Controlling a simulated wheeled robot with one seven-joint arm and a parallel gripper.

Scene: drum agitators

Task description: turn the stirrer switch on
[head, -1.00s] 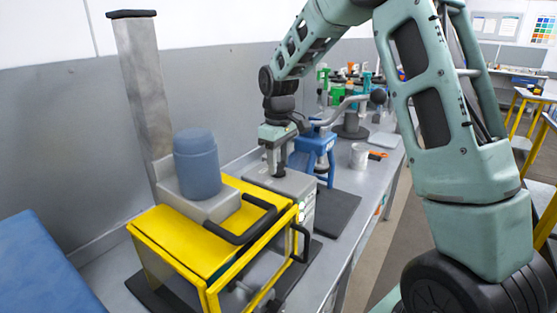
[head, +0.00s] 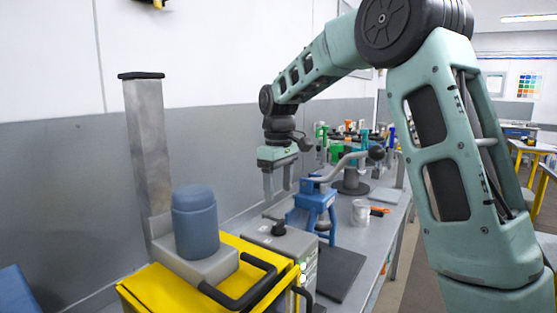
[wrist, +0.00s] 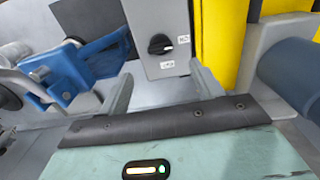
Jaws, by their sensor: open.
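The stirrer switch is a black rotary knob (head: 279,228) on top of a grey control box (head: 290,242), beside the yellow frame. In the wrist view the knob (wrist: 160,44) shows a pale pointer mark lying roughly sideways, between two small white labels. The label text is too small to read. My gripper (head: 277,192) points down above the box, apart from the knob, with its fingers spread and nothing between them. In the wrist view my gripper (wrist: 162,78) shows its two fingers on either side of the box, with the knob beyond the tips.
The yellow frame (head: 235,262) with a black handle and blue-grey motor (head: 195,222) stands left of the box. A blue clamp device (head: 318,203) with a lever stands close behind right. A white cup (head: 360,211) and several coloured tools are farther along the bench.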

